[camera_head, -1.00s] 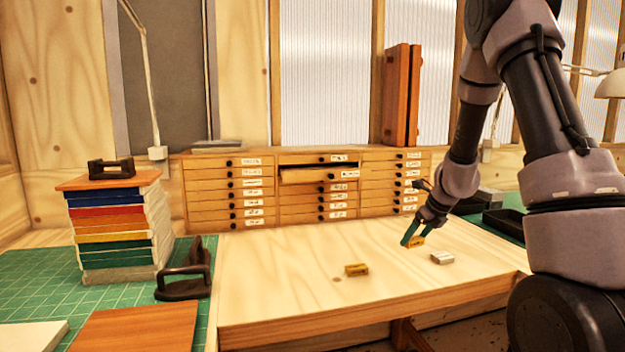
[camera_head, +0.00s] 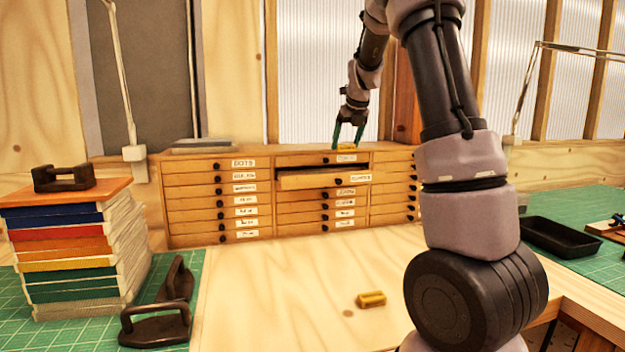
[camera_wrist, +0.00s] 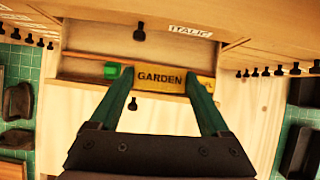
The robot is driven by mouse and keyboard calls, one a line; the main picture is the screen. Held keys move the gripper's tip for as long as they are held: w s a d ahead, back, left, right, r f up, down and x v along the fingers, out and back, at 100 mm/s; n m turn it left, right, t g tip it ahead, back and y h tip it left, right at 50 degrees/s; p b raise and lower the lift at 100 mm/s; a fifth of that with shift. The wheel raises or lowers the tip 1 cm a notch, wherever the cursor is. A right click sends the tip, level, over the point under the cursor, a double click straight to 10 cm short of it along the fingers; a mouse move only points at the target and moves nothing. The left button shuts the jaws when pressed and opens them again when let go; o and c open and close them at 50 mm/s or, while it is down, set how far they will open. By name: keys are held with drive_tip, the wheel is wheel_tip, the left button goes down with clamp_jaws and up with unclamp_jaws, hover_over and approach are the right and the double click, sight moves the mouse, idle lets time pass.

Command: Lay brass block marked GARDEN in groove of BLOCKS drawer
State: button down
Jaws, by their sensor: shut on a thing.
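The brass block marked GARDEN (camera_wrist: 160,78) is between the two teal fingers of my gripper (camera_wrist: 158,88) in the wrist view. In the head view my gripper (camera_head: 346,143) is shut on the block (camera_head: 345,148), high at the cabinet's top edge, above the pulled-out drawer. The open drawer (camera_head: 305,182) is in the middle column, second from the top, with a black knob and a white label too small to read surely. Its inside is mostly hidden in the head view. I cannot see a groove clearly in the wrist view.
Another brass block (camera_head: 371,299) lies on the wooden desk (camera_head: 270,290). The cabinet (camera_head: 190,192) has shut, labelled drawers on both sides. A stack of coloured boards (camera_head: 70,245) and dark handled tools (camera_head: 157,324) stand left. A black tray (camera_head: 560,237) is right.

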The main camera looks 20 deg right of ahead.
drive_tip(key=shift+w, duration=0.25)
wheel_tip(320, 180, down, 9)
drive_tip(key=shift+w+a+f, duration=0.1)
drive_tip(key=shift+f, duration=0.05)
drive_tip(key=shift+f, duration=0.15)
unclamp_jaws()
